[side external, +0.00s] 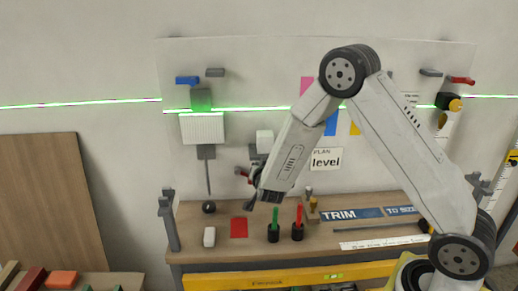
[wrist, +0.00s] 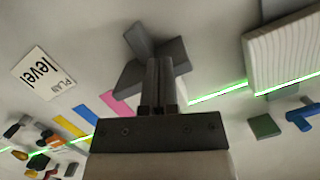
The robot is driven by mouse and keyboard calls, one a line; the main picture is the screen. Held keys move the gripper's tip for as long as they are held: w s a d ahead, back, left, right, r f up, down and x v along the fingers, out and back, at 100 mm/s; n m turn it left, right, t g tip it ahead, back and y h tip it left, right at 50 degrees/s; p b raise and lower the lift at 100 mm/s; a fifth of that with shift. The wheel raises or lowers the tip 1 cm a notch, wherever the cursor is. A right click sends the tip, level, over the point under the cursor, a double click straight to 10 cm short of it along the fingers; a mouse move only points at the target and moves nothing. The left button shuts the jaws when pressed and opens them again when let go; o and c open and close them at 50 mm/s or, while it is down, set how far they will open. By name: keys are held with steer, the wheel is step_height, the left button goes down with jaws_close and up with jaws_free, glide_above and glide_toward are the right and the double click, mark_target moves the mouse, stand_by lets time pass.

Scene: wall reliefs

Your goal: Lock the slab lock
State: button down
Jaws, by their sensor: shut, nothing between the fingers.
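No part is labelled as the slab lock, so I cannot tell for certain which it is. A white ribbed slab (side external: 202,128) is on the wall board, with a green block (side external: 200,99) above it and a grey piece with a hanging rod (side external: 208,172) below. The slab also shows at the upper right of the wrist view (wrist: 285,48), apart from my gripper. My gripper (side external: 259,197) is shut and empty, right of and lower than the slab. In the wrist view its fingers (wrist: 159,85) overlap an angular grey block (wrist: 132,78); contact is unclear.
A blue piece (side external: 187,80) and a grey block (side external: 215,72) sit above the slab. A small white block (side external: 264,138) is right of it. The bench (side external: 320,232) below holds a red square (side external: 239,228) and green and red upright pieces in black holders.

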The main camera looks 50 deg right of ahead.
steer(key=shift+d+y, duration=0.15)
steer(key=shift+y, duration=0.15)
steer(key=shift+s+d+f+g+y, duration=0.1)
steer(key=shift+s+d+f+y, duration=0.2)
steer(key=shift+s+y, duration=0.65)
steer(key=shift+s+d+f+g+y, duration=0.1)
steer(key=shift+s+d+f+y, duration=0.35)
steer(key=shift+y, duration=0.85)
steer(key=shift+s+d+f+g+y, duration=0.1)
steer(key=shift+s+f+y, duration=0.05)
steer(key=shift+s+y, duration=0.85)
steer(key=shift+w, duration=0.25)
steer(key=x, duration=1)
steer(key=shift+a, duration=0.2)
